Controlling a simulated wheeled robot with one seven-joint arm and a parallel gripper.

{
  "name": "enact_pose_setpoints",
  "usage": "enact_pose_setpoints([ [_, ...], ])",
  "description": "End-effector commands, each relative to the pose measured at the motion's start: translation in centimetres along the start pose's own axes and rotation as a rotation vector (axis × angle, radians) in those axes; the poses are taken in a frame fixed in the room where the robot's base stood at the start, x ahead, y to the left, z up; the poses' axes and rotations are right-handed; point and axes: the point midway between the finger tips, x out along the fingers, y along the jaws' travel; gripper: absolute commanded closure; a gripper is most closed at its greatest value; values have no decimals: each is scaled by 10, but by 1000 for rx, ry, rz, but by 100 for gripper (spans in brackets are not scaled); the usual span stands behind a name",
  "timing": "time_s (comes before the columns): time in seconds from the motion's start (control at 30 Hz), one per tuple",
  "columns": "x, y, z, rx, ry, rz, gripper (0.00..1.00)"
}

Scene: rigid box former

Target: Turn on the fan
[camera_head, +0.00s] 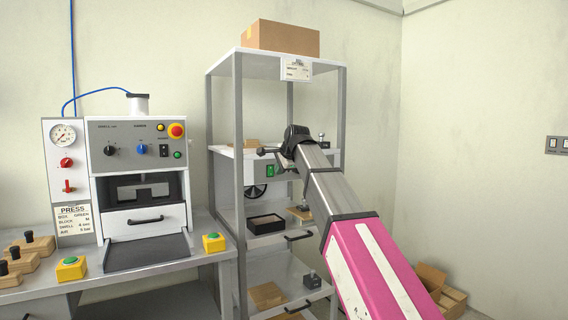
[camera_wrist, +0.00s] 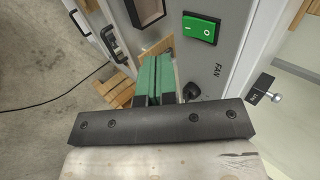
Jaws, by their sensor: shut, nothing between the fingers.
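A green rocker switch (camera_wrist: 200,28) sits on a grey panel (camera_wrist: 232,50), with the word FAN printed below it in the wrist view. The switch (camera_head: 270,171) also shows in the head view, on the front of the shelf unit. I cannot tell which side of the rocker is pressed. In the head view my arm hides part of the unit.
A press (camera_head: 140,160) stands on the left bench. A cardboard box (camera_head: 282,37) sits on top of the shelf unit. Open boxes (camera_head: 452,299) stand on the floor at right.

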Motion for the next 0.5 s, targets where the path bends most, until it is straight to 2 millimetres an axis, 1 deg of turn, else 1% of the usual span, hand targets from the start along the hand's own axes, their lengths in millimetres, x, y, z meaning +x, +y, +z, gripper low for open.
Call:
enact_pose_setpoints([
  [0.03,11,-1,0,0,-1,2,100],
  [0.13,28,-1,0,0,-1,2,100],
  [0.2,36,-12,0,-1,-1,1,100],
  [0.33,46,-21,0,-1,0,0,100],
  [0.5,53,-26,0,-1,0,-1,100],
])
